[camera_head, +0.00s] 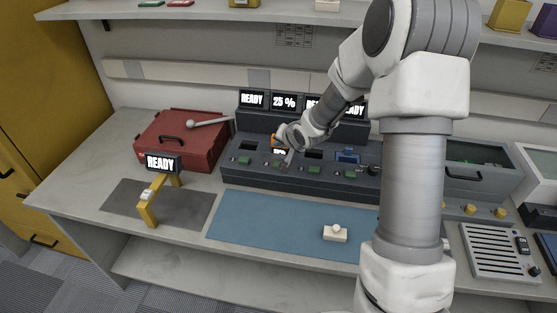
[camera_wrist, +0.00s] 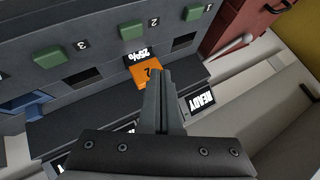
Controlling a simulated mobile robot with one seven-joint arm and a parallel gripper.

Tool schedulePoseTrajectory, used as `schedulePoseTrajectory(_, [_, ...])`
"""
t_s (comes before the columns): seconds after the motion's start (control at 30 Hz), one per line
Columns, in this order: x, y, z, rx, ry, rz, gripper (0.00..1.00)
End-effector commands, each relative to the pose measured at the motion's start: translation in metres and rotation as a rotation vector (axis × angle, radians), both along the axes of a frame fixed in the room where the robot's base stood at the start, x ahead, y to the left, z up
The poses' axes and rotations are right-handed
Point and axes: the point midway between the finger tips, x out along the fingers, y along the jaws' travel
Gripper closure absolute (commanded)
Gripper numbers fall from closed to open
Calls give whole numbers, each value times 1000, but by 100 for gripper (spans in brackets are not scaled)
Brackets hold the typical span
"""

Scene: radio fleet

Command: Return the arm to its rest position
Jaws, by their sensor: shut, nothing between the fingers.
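My arm reaches across the bench to the dark charger console (camera_head: 232,172). My gripper (camera_head: 287,160) is over the console's front, near the green buttons. In the wrist view my gripper (camera_wrist: 157,74) has its fingers together with nothing between them. An orange item marked 2 (camera_wrist: 144,77) sits in the console just beyond the fingertips, below a screen reading 25%. Whether the fingertips touch it I cannot tell. Only a bit of orange (camera_head: 273,141) shows beside my gripper in the head view.
A red case (camera_head: 180,150) stands left of the console. A yellow stand (camera_head: 147,213) with a READY screen is on a grey mat. A blue mat (camera_head: 260,222) with a small pale block (camera_head: 335,235) lies in front. A shelf (camera_head: 215,13) runs above.

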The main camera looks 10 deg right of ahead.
Motion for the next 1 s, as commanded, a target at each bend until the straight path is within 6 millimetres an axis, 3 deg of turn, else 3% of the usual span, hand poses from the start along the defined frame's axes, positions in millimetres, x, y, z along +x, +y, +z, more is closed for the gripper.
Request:
schedulePoseTrajectory(0.67, [0,0,0,-4,0,1,100])
schedulePoseTrajectory(0.83, [-9,-5,20,-64,3,10,100])
schedulePoseTrajectory(1.0, [-33,-14,59,-186,23,29,100])
